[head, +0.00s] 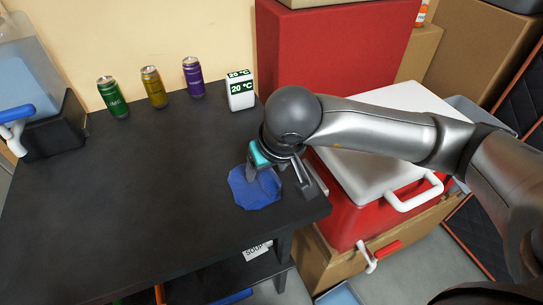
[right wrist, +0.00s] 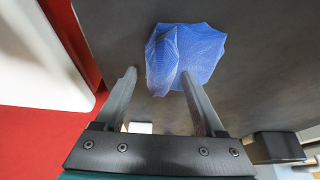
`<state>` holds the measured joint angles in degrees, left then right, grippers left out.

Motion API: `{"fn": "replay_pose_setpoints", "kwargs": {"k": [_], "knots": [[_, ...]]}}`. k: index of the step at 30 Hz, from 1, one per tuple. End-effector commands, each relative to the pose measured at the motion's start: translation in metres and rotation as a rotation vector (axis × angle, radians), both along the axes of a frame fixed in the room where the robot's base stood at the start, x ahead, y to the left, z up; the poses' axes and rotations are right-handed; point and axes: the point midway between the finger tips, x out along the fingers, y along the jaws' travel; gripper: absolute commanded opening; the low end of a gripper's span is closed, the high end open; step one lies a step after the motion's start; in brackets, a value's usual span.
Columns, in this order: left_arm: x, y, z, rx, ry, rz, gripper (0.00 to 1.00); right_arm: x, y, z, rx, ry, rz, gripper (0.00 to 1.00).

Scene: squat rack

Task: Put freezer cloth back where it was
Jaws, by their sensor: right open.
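The blue cloth (head: 254,190) lies crumpled on the dark table (head: 160,180), near its front right corner. In the right wrist view the cloth (right wrist: 200,48) shows a raised fold and lies beyond and between the fingertips, one of which overlaps its lower edge. My right gripper (head: 276,178) is open over the right side of the cloth, fingers pointing down at it. In the right wrist view my right gripper (right wrist: 158,73) has nothing clamped between its fingers. Whether a finger touches the cloth cannot be told. My left gripper is not in view.
Green (head: 113,96), yellow (head: 154,87) and purple (head: 193,77) cans stand at the back with a 20 °C display (head: 240,91). A dispenser (head: 35,90) stands at left. A red cooler (head: 350,208) with a white lid sits right of the table. The table's middle is clear.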

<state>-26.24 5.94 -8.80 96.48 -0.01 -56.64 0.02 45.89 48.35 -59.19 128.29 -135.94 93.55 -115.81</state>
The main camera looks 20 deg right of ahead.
Motion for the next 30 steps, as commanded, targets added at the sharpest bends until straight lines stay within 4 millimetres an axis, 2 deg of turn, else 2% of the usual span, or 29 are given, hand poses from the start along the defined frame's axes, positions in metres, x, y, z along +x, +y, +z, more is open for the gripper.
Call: {"fn": "replay_pose_setpoints", "kwargs": {"k": [2, 21, 30], "knots": [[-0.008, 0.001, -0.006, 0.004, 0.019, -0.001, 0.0, 0.0, 0.0, 0.003, 0.0, 0.0, 0.0, 0.71], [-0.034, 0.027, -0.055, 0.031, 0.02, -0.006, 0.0, -0.036, -0.001, 0.091, 0.001, -0.004, 0.001, 0.71], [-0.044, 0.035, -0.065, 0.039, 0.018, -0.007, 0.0, -0.045, -0.001, 0.111, 0.0, -0.001, 0.001, 0.71]]}}
